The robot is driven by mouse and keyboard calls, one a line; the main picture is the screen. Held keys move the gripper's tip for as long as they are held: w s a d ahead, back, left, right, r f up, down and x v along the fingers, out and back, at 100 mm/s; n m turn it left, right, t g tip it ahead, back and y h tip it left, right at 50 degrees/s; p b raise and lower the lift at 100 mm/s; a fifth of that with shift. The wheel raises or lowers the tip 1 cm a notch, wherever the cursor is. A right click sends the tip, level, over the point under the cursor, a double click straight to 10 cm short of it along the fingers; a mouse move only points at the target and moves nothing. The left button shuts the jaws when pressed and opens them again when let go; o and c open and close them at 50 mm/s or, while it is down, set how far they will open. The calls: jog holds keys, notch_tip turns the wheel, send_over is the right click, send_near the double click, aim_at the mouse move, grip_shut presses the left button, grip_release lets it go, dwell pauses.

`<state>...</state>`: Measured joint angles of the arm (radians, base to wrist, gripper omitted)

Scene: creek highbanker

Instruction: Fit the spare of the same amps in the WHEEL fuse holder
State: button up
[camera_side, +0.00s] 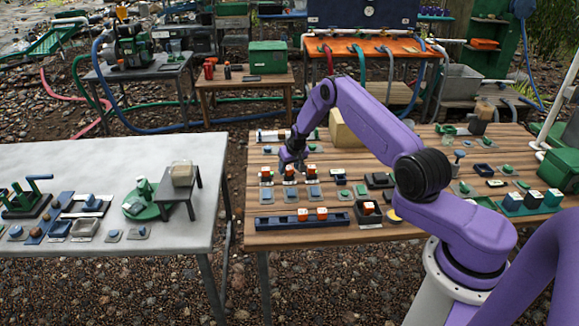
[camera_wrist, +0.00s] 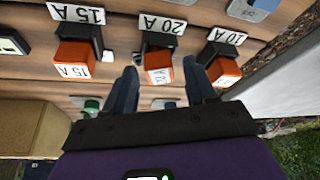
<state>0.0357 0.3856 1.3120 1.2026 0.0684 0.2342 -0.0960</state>
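Three orange fuses stand in dark holders with white cards in the wrist view: a 15 A fuse (camera_wrist: 75,60), a middle fuse (camera_wrist: 160,68) at the 20 A card (camera_wrist: 162,24), and a fuse (camera_wrist: 224,71) at the 10 A card (camera_wrist: 228,36). My gripper (camera_wrist: 160,76) is open, its fingers at either side of the middle fuse; contact cannot be told. In the side view my gripper (camera_side: 291,160) is low over this row. A blue rail (camera_side: 275,222) holds two orange-and-white fuses, and a black holder (camera_side: 368,219) holds another. No WHEEL label is readable.
A tan block (camera_side: 345,130) stands behind my gripper, also at left in the wrist view (camera_wrist: 30,127). Small blue and green parts lie around the wooden table (camera_side: 410,240). Green blocks (camera_side: 532,201) stand at right. A grey table (camera_side: 110,160) lies left across a gap.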

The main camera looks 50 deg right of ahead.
jog(key=shift+r, duration=0.5)
jog(key=v, duration=1.2)
jog(key=a+r+n+y, duration=0.1)
jog(key=a+r+n, duration=0.15)
jog(key=a, duration=0.35)
jog(key=a+r+n+y, duration=0.1)
jog(key=a+r, duration=0.2)
jog(key=a, duration=0.4)
jog(key=s+a+r+n+g, duration=0.2)
jog(key=s+a+r+n, duration=0.3)
jog(key=s+a, duration=0.6)
jog(key=s+a+r+n+g, duration=0.1)
jog(key=s+a+r+n, duration=0.15)
jog(key=s, duration=0.45)
jog(key=s+a+r+n, duration=0.1)
jog(key=s+a+r, duration=0.1)
jog(key=s+a, duration=0.35)
jog(key=s+d+r+n, duration=0.1)
jog(key=s+d+n, duration=0.1)
jog(key=s, duration=0.7)
jog(key=s+d+n+g, duration=0.1)
jog(key=s+d+n, duration=0.2)
jog(key=s, duration=0.7)
jog(key=shift+d+r, duration=0.35)
jog(key=shift+d, duration=0.2)
